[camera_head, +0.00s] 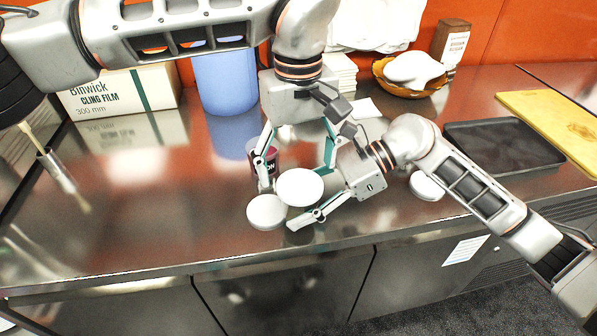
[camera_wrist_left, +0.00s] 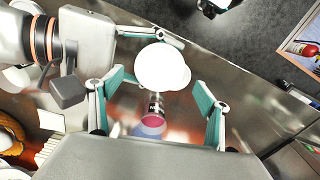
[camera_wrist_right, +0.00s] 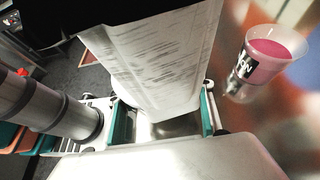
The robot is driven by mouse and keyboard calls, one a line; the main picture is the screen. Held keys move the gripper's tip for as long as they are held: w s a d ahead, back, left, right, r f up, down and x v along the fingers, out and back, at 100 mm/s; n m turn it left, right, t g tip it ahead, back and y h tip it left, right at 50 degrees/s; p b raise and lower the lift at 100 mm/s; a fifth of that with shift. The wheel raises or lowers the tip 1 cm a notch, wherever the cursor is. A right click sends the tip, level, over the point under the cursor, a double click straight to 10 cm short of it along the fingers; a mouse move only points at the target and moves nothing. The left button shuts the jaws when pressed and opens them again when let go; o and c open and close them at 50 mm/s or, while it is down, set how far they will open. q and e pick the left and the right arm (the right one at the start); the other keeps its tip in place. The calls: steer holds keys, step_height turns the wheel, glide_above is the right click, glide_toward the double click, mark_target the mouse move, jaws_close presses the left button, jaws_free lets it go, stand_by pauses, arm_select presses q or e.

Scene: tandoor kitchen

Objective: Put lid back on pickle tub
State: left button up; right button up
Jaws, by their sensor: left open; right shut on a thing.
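A small clear tub of pink contents (camera_head: 268,160) with a dark label ending "ON" stands upright on the steel counter, partly behind my left gripper's finger. Its pink top shows in the left wrist view (camera_wrist_left: 153,122) and right wrist view (camera_wrist_right: 270,50); I see no lid on it. My left gripper (camera_head: 296,172) points down, open, its fingers spread either side of this tub's line of sight.
A third white round thing (camera_head: 427,187) lies under my right arm. Behind stand a blue container (camera_head: 224,80), a cling film box (camera_head: 125,92) and an orange bowl (camera_head: 383,72). A black tray (camera_head: 500,147) lies right. The counter's front edge is close; its left front is clear.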

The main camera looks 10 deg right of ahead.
arm_select(q)
step_height(320, 180, up, 5)
steer(key=shift+r, duration=0.1)
stand_by(0.7)
